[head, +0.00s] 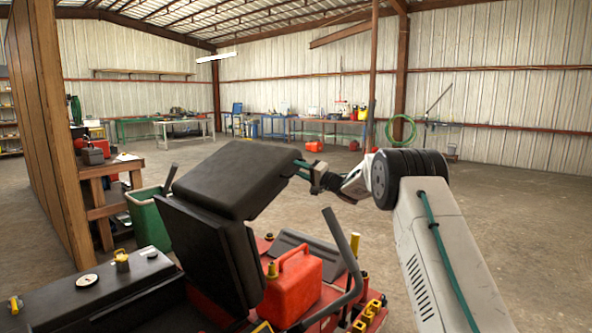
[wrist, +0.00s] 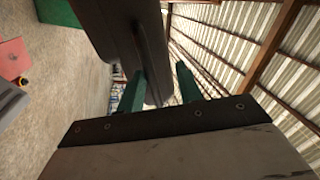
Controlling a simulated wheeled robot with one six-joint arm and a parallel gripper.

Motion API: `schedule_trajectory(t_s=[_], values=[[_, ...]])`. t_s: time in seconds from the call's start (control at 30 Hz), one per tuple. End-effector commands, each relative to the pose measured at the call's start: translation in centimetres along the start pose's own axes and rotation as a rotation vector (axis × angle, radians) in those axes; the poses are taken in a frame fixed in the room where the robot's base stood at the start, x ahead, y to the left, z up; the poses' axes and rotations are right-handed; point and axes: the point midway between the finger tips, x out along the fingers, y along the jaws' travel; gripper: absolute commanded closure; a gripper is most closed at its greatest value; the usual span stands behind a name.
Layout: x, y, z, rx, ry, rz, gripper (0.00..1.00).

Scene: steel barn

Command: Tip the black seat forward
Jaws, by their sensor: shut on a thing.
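The black seat (head: 238,178) of the red machine shows in the middle of the head view, with two padded parts meeting at an angle. The upper pad is raised and tilted, and the other pad (head: 212,250) stands steeply below it. My gripper (head: 301,169) is at the right edge of the upper pad, shut on it. In the wrist view its green fingers (wrist: 161,82) lie on either side of the black seat edge (wrist: 125,35). The far side of the grip is hidden by the seat.
A red fuel can (head: 292,287) sits on the machine close to the seat, beside a black lever (head: 343,250). A green bin (head: 148,217) and a wooden bench (head: 105,185) stand at the left. The concrete floor to the right is clear.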

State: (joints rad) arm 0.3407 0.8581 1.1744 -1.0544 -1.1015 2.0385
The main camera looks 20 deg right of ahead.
Motion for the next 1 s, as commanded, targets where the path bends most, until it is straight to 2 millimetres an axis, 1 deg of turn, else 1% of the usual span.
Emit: schedule_trajectory(t_s=[0.03,0.1,0.2,0.33,0.43,0.87,0.97,1.0], values=[[-1.2,-0.1,-0.4,-0.002,0.004,-0.001,0.7],[-2.4,-0.1,-0.3,-0.001,0.004,-0.001,0.7],[-3.8,0.1,-0.2,0.0,0.003,0.002,0.7],[-4.9,0.1,0.0,0.0,0.0,0.001,0.7],[-5.2,0.1,0.0,0.001,-0.001,0.002,0.7],[-5.2,0.2,0.0,0.001,0.0,0.003,0.7],[-5.0,-0.5,-0.2,-0.019,0.016,0.016,0.7],[-4.9,-1.1,-0.3,-0.037,0.031,0.032,0.7]])
